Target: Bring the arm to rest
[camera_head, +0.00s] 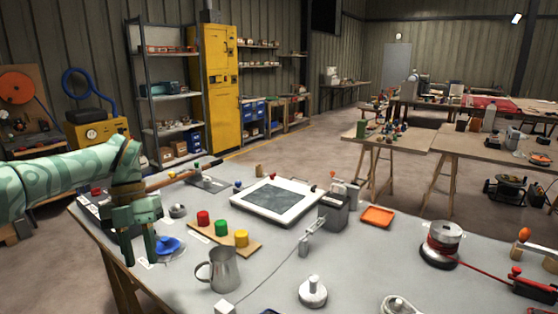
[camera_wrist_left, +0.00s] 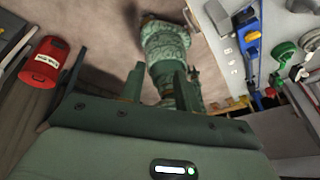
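My left gripper (camera_head: 139,250) hangs fingers-down over the left edge of the grey-topped table (camera_head: 275,265). Its two fingers are apart with nothing between them. In the left wrist view the gripper (camera_wrist_left: 157,85) also shows open and empty. A blue round piece (camera_head: 168,244) lies on the table just right of the fingers; I cannot tell whether they touch. A brown rod (camera_head: 185,174) shows behind the wrist, its near end hidden. My right gripper is not in view.
A metal mug (camera_head: 218,270), a board with red, green and yellow pieces (camera_head: 245,248), and a white-framed panel (camera_head: 269,214) stand right of the gripper. An orange tray (camera_head: 377,216) lies farther off. Open floor (camera_head: 310,152) lies beyond the table.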

